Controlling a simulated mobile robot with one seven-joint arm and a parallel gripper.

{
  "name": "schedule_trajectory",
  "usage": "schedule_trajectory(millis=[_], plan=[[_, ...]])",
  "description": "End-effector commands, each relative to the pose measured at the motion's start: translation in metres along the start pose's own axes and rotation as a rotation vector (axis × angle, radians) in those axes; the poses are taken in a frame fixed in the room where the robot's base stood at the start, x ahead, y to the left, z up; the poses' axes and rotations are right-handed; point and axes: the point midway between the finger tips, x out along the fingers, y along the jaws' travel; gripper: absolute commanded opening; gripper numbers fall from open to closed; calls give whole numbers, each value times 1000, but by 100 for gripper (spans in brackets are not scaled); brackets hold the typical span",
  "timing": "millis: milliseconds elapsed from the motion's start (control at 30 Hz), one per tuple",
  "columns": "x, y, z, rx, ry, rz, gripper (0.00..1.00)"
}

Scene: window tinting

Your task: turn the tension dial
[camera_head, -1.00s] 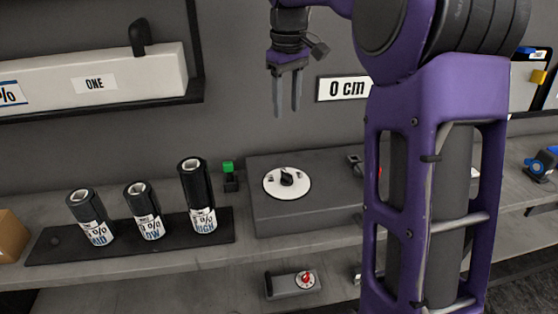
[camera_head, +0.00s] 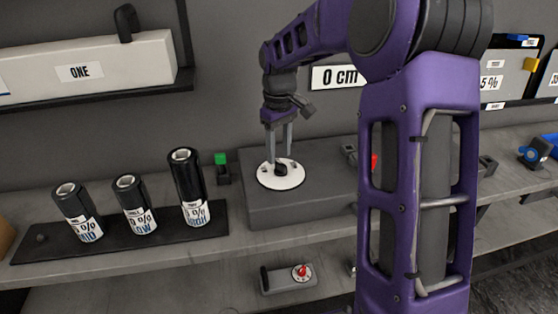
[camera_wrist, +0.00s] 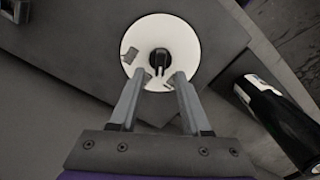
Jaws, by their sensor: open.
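The tension dial is a white disc (camera_head: 268,178) with a black knob (camera_head: 281,170) at its centre, on top of a dark grey box (camera_head: 328,198). In the wrist view the white disc (camera_wrist: 149,28) and black knob (camera_wrist: 160,58) lie just beyond my fingertips. My gripper (camera_head: 279,158) is open and points down over the dial. In the wrist view my gripper (camera_wrist: 160,76) has one finger on each side of the knob's near end. I cannot tell whether the fingers reach down around the knob or stay above it.
Several dark film rolls, one of them the tall roll (camera_head: 187,180), stand on a black tray (camera_head: 120,244) at left. A green-topped part (camera_head: 221,160) stands between tray and box. A small unit with a red knob (camera_head: 302,271) sits on the lower shelf.

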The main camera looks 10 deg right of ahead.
Motion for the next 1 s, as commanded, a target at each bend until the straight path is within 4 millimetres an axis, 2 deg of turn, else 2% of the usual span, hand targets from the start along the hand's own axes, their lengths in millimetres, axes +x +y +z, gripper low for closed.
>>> schedule_trajectory(millis=[33,200,533,800,1000], plan=[[9,0,0,0,-2,-1,48],[22,0,0,0,0,1,48],[24,0,0,0,1,1,48],[24,0,0,0,1,1,0],[24,0,0,0,1,1,0]])
